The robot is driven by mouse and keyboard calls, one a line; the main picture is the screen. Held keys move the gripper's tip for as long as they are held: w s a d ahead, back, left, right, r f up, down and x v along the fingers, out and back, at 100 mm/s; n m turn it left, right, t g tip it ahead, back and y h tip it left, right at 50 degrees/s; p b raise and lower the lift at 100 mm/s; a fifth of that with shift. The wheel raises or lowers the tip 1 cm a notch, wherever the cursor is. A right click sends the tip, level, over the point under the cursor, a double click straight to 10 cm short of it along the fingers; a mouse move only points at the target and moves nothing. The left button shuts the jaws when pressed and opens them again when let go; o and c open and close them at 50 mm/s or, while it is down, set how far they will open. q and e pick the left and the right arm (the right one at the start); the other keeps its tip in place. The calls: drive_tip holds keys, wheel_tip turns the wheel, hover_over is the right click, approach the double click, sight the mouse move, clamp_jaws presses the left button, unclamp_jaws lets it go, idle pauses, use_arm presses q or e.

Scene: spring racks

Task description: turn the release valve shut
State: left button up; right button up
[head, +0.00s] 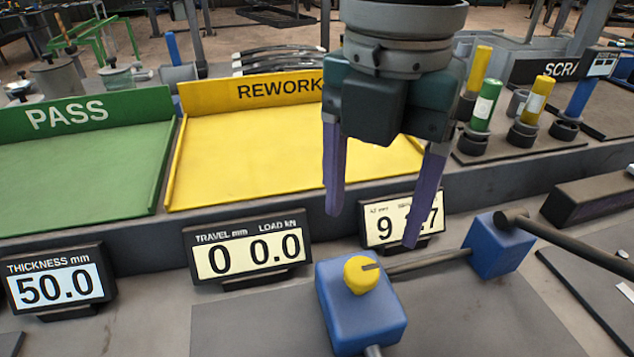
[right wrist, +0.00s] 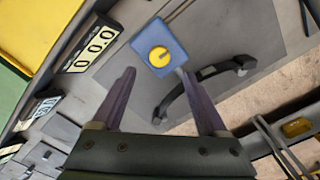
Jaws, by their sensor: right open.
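The release valve is a round yellow knob (head: 361,274) on top of a blue block (head: 362,312) at the lower middle of the head view. A short dark mark on the knob points right, roughly toward the rod leaving the block. My right gripper (head: 372,228) hangs above and behind the knob, open, with nothing between its two purple fingers. In the right wrist view the knob (right wrist: 159,56) and its block (right wrist: 172,45) lie beyond the fingertips (right wrist: 158,73), with no contact visible. My left gripper is not in view.
A dark rod (head: 425,262) links the valve block to a second blue block (head: 497,245), where a long dark lever (head: 575,244) starts. Readouts for thickness (head: 55,287) and travel and load (head: 247,254) stand behind. Green PASS (head: 80,165) and yellow REWORK (head: 235,150) trays lie farther back.

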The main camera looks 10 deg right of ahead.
sight(362, 269)
wheel_tip(362, 269, down, 8)
idle(0.4)
clamp_jaws()
idle(0.5)
